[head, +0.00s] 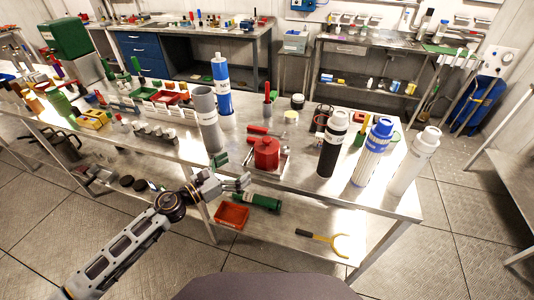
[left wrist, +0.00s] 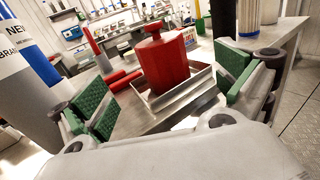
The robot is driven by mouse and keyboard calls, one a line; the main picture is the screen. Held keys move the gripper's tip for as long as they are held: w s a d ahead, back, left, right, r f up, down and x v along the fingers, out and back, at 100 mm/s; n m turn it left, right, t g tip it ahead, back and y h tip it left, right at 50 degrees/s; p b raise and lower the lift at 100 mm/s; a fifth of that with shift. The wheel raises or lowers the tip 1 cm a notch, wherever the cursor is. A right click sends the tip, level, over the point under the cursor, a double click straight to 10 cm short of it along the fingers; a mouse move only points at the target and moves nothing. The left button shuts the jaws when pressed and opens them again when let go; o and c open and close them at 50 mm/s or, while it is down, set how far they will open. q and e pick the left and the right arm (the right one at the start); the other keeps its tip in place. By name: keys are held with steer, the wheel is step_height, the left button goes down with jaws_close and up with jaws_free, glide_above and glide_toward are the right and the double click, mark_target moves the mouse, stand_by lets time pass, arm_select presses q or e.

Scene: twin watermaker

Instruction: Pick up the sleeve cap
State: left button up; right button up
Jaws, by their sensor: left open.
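A red cylindrical piece with a small knob on top (head: 266,152) stands upright in a shallow metal tray (head: 284,166) near the front edge of the steel table. It looks like the sleeve cap, though no label shows. In the left wrist view the red piece (left wrist: 164,65) stands ahead, between and beyond the green finger pads. My left gripper (head: 234,172) is open and empty, just in front of the table edge, to the lower left of the red piece and apart from it. The tray (left wrist: 185,92) also shows there. My right gripper is not in view.
A grey cylinder (head: 207,120) and a blue one (head: 222,88) stand left of the tray. Black (head: 331,148), blue-capped (head: 371,155) and white (head: 413,163) cylinders stand to the right. Red-handled tools (head: 260,131) lie behind. A red bin (head: 231,216) is on the lower shelf.

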mark_target(257, 154)
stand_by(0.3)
arm_select(q)
steer(key=shift+p+x, duration=0.5)
steer(key=shift+x, duration=1.25)
steer(key=shift+p+x, duration=0.35)
steer(key=shift+x, duration=1.25)
steer(key=shift+w+d, duration=0.4)
steer(key=shift+d, duration=0.05)
steer(key=shift+w+d, duration=0.15)
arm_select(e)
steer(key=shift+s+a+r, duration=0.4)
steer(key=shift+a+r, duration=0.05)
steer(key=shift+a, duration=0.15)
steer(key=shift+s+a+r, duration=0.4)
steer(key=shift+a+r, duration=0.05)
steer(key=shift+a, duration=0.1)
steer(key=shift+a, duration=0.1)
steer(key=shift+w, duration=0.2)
